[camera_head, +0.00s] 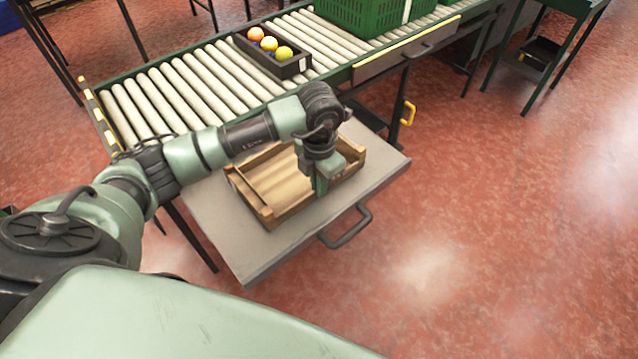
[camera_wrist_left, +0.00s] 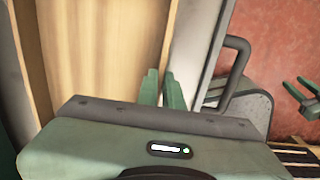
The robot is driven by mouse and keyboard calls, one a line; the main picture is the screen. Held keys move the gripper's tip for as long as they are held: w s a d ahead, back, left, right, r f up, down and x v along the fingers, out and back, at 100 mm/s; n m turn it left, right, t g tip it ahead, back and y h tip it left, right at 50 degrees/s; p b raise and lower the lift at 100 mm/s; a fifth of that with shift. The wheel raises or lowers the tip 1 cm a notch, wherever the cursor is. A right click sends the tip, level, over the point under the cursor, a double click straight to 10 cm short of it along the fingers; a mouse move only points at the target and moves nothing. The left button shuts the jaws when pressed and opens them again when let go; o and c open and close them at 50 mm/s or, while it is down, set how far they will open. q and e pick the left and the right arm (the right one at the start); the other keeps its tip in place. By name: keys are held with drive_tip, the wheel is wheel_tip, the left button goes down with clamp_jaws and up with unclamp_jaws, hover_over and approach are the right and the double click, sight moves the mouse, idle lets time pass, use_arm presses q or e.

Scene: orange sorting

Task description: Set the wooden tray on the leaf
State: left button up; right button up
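The wooden tray (camera_head: 268,213) is a shallow, empty box with slatted walls. It appears to lie flat on the grey leaf (camera_head: 262,258); a small gap underneath cannot be ruled out. My left gripper (camera_head: 320,184) points down at the tray's right part. In the left wrist view, its green fingers (camera_wrist_left: 163,88) straddle the tray's wall (camera_wrist_left: 170,45) closely, one inside and one outside, and look shut on it. The leaf's strip (camera_wrist_left: 208,50) shows beside the wall. My right gripper (camera_wrist_left: 303,91) shows only at the wrist view's right edge, apart from the tray, fingers spread and empty.
The leaf has a dark handle (camera_head: 346,228) on its front edge. Behind it runs a roller conveyor (camera_head: 175,92) with a black box (camera_head: 291,68) of several fruits and a green crate (camera_head: 350,20). A yellow handle (camera_head: 409,112) hangs below. Red floor lies open at right.

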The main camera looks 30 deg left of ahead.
use_arm(q)
drive_tip(key=o, duration=0.4)
drive_tip(key=shift+c, duration=0.2)
